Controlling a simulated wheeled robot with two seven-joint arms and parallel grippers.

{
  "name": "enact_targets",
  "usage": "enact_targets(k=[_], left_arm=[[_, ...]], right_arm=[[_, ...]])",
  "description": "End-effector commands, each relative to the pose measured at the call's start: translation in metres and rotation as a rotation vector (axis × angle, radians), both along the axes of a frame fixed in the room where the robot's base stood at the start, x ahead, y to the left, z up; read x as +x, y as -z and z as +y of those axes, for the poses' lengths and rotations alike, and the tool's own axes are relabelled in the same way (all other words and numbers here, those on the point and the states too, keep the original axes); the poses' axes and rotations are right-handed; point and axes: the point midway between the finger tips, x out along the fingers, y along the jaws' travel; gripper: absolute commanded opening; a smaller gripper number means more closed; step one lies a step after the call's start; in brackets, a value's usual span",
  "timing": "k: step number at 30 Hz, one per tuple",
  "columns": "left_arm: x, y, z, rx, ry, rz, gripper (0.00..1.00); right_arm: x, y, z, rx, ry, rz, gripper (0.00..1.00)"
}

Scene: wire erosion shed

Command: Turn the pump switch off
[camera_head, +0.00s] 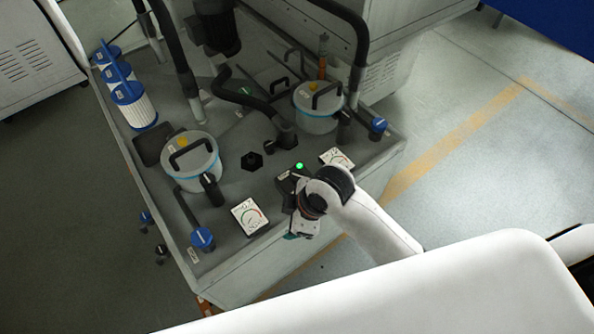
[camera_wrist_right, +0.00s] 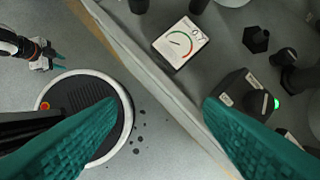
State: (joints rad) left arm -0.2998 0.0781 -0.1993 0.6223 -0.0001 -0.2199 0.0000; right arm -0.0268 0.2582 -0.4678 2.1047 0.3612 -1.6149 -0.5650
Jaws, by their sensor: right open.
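The pump switch is a dark box (camera_wrist_right: 240,93) with a black knob (camera_wrist_right: 259,102) and a lit green lamp (camera_wrist_right: 277,103), right of the right finger in the right wrist view. In the head view the box (camera_head: 288,183) and its lit lamp (camera_head: 299,166) show on the tank top, partly covered by my right wrist. My right gripper (camera_head: 299,229) is at the tank's front edge, just in front of the box. In the wrist view its teal fingers (camera_wrist_right: 160,105) are wide apart and empty. My left gripper (camera_wrist_right: 50,58) shows small at the wrist view's upper left.
Two gauges (camera_head: 249,216) (camera_head: 337,159) flank the switch box. Two lidded canisters (camera_head: 190,164) (camera_head: 318,107), black hoses (camera_head: 248,100) and blue-capped valves (camera_head: 202,239) (camera_head: 378,125) crowd the tank top. Open floor (camera_head: 480,150) lies to the right.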

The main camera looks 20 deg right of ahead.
Motion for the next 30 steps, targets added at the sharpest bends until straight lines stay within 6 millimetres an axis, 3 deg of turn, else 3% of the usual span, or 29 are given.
enact_targets(k=[3,6,10,15,23,30], left_arm=[[-0.001,0.000,0.000,0.000,0.000,0.001,0.36],[-0.001,0.000,0.000,0.000,0.000,0.002,0.36],[-0.001,0.000,0.000,0.000,0.000,0.002,0.36],[-0.001,0.000,0.000,0.001,0.001,0.002,0.36],[-0.001,0.000,0.000,0.001,0.001,0.003,0.36],[-0.001,0.000,0.001,0.001,0.002,0.003,0.36]], right_arm=[[0.033,-0.001,0.012,-0.068,-0.276,-0.030,0.61],[0.062,-0.003,0.011,-0.149,-0.526,-0.040,0.61],[0.100,-0.011,-0.005,-0.250,-0.792,-0.028,0.61],[0.139,-0.028,-0.037,-0.341,-1.002,0.003,0.61],[0.160,-0.037,-0.058,-0.379,-1.105,0.030,0.61],[0.160,-0.001,-0.058,-0.377,-1.105,0.031,0.61]])
